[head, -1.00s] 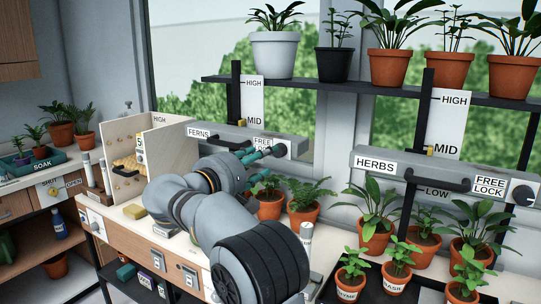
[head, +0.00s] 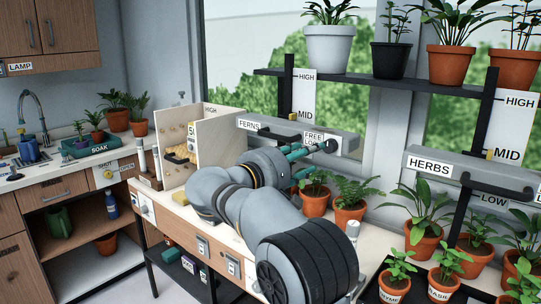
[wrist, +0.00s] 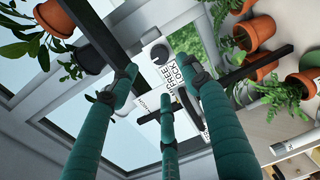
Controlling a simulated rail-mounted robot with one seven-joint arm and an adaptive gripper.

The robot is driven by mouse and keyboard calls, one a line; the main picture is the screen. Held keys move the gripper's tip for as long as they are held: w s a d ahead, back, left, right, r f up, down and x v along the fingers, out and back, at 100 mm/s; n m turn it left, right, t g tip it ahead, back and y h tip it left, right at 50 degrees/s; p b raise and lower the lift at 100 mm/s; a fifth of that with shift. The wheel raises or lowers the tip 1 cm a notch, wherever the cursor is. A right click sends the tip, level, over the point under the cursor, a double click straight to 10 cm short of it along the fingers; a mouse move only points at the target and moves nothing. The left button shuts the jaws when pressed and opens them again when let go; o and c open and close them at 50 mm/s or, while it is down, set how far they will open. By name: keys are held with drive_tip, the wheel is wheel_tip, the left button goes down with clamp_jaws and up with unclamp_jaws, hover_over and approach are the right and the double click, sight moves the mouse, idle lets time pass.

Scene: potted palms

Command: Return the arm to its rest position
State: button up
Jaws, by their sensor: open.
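My gripper (head: 306,163) has teal fingers and is in front of the right end of the grey FERNS bar (head: 272,134). Its fingers stand apart with nothing between them that I can make out. In the head view the upper finger reaches close to the round knob (head: 331,146) beside the FREE LOCK label; I cannot tell if they touch. The wrist view shows the spread fingers (wrist: 164,84), with the knob (wrist: 160,53) and label beyond them. My grey arm stretches over the bench from the lower middle.
Potted ferns (head: 350,198) stand just right of my gripper. A HERBS bar (head: 455,171) hangs farther right above several potted plants. A shelf (head: 400,80) with pots runs overhead. A wooden board box (head: 220,140) stands left of my arm. The sink counter is at far left.

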sight(327, 147)
drive_tip(key=x, duration=0.9)
drive_tip(key=shift+w+d, duration=0.2)
drive_tip(key=shift+s+a, duration=0.1)
drive_tip(key=shift+a, duration=0.05)
